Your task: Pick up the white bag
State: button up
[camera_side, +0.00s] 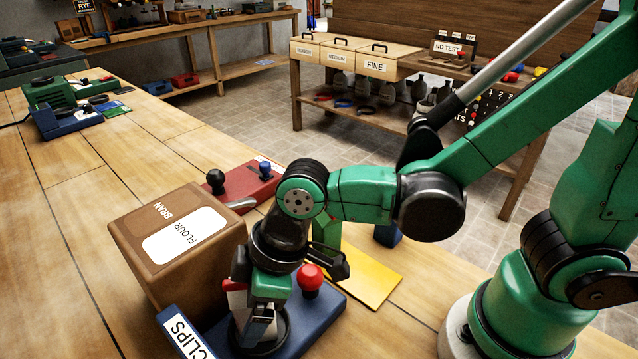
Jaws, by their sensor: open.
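I cannot make out a white bag for certain on the near table. A brown box (180,245) marked BRAN, with a white FLOUR label, stands at the left of my arm. My gripper (262,322) points down just right of this box, over a blue block (325,305). It is open, and I see nothing held in it. The wrist and gripper body hide part of the block and the table behind them. A small white and red part shows beside the gripper, but it is too small to name.
The blue block carries a red knob (310,279) and a CLIPS label (186,335). A red block (235,187) and a yellow sheet (370,278) lie close by. Green and blue devices (65,118) stand far left.

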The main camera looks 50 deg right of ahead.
jog(key=shift+x, duration=0.85)
jog(key=shift+c, duration=0.2)
grip_shut()
